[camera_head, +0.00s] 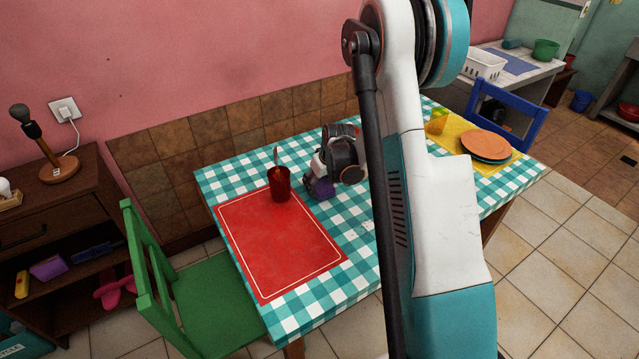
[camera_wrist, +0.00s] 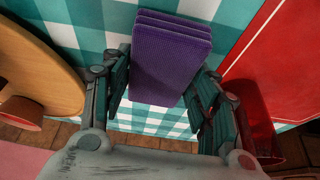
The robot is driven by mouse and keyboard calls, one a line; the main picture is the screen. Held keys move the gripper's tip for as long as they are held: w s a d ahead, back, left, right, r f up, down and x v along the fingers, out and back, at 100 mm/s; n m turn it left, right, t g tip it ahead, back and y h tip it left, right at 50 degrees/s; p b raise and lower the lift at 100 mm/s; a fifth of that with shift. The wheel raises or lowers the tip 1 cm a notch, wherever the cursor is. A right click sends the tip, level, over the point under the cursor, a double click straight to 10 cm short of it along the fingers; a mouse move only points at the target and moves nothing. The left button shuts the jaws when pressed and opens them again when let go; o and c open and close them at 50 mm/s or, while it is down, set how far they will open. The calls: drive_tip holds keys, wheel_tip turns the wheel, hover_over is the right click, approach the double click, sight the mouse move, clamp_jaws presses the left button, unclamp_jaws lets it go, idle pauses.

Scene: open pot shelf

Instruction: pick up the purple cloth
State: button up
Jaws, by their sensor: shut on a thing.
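The purple cloth (camera_wrist: 172,55) is folded into a thick stack of layers and sits between the two fingers of my gripper (camera_wrist: 163,88) in the wrist view. The fingers press on its left and right sides. In the head view the cloth (camera_head: 321,188) shows as a small purple patch under my gripper (camera_head: 318,176), over the checked tablecloth just right of the red cup. I cannot tell whether the cloth touches the table or hangs slightly above it. My arm hides part of the table to the right.
A red cup (camera_head: 280,184) holding something upright stands close left of my gripper, at the red placemat's (camera_head: 275,245) edge. A round wooden thing (camera_wrist: 35,65) lies left in the wrist view. Plates (camera_head: 486,145) rest on a yellow mat. A green chair (camera_head: 205,300) stands in front.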

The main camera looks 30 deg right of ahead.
sight(320, 183)
wheel_tip(320, 183, up, 19)
drive_tip(key=p, duration=0.6)
drive_tip(key=shift+r, duration=0.1)
